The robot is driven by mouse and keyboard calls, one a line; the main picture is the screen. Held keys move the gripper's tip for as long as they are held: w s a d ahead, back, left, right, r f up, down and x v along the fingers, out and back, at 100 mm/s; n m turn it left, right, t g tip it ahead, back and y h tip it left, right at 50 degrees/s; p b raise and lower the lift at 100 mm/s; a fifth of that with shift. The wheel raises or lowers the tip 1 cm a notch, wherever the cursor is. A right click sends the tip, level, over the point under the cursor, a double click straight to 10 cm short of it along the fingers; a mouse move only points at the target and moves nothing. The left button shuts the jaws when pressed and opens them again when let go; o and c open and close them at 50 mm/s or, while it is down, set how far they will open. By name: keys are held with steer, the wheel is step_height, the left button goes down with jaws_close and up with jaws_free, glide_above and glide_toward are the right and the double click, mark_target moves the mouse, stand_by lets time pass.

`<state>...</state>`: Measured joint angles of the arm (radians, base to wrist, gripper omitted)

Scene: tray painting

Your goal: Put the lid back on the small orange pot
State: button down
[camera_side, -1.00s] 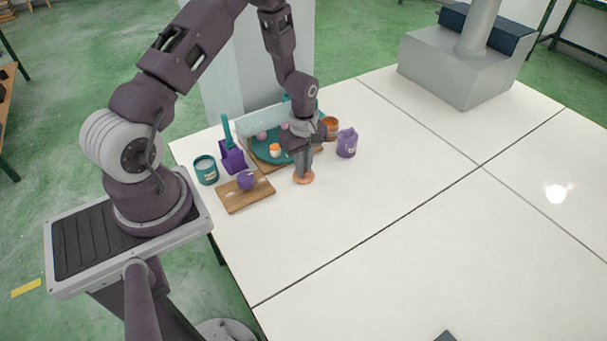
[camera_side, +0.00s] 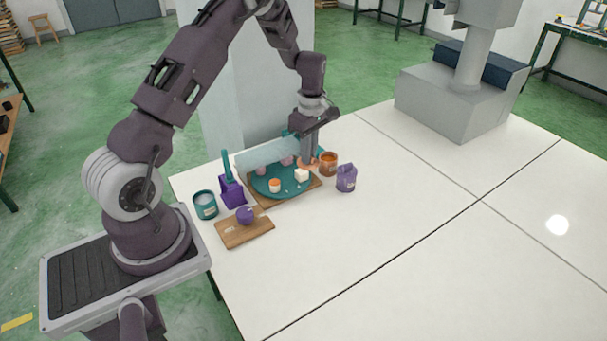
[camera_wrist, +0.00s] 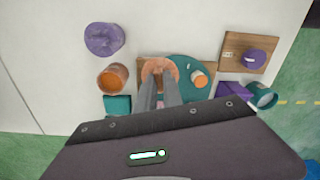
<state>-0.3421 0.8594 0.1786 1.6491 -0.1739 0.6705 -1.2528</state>
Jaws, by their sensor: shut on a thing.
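My gripper (camera_side: 308,154) is shut on a flat, round orange lid (camera_side: 313,163). The lid also shows at the fingertips in the wrist view (camera_wrist: 158,68). I hold it above the right part of the tray area, close to the small orange pot. The small orange pot (camera_side: 328,166) stands upright just right of the gripper in the side view. In the wrist view the pot (camera_wrist: 112,78) is left of the lid, with its dark orange inside showing open. The lid is apart from the pot in the wrist view.
A purple jar (camera_side: 346,178) stands right of the orange pot. A purple holder (camera_side: 232,192), teal tin (camera_side: 205,204) and small wooden board (camera_side: 243,230) are left.

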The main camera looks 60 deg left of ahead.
steer(key=w+a+r+n, duration=0.3)
steer(key=w+a, duration=0.1)
steer(key=w, duration=0.6)
step_height(320, 180, down, 6)
steer(key=shift+f, duration=0.25)
steer(key=shift+f, duration=0.1)
stand_by(1.4)
steer(key=c, duration=0.9)
jaws_free()
